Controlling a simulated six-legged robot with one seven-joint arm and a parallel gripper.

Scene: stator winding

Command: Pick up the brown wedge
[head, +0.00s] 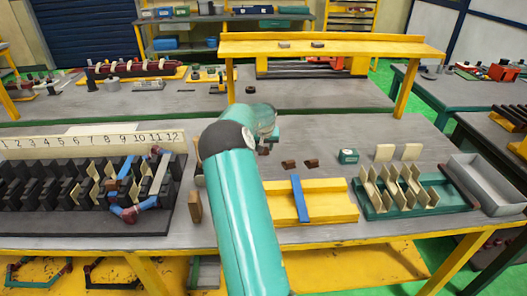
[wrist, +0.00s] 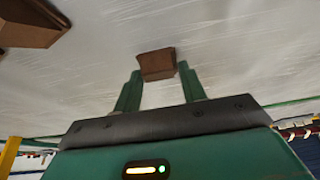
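Small brown wedges lie on the grey bench in the head view: one wedge (head: 264,151) right at my gripper (head: 272,138), and two others, a wedge (head: 288,164) and a wedge (head: 311,163), to its right. In the wrist view a brown wedge (wrist: 157,64) sits at the tips of my gripper (wrist: 158,73), with one green finger on each side. The fingers are apart; I cannot tell whether they touch the wedge. Another brown block (wrist: 28,22) is at the upper left. My arm hides part of the gripper in the head view.
A black slotted stator block (head: 60,187) with a numbered strip stands left. A yellow tray (head: 335,208) with a blue bar, a green rack (head: 440,205) of cream sheets and a grey bin (head: 485,175) stand right. A yellow raised shelf (head: 380,47) stands behind.

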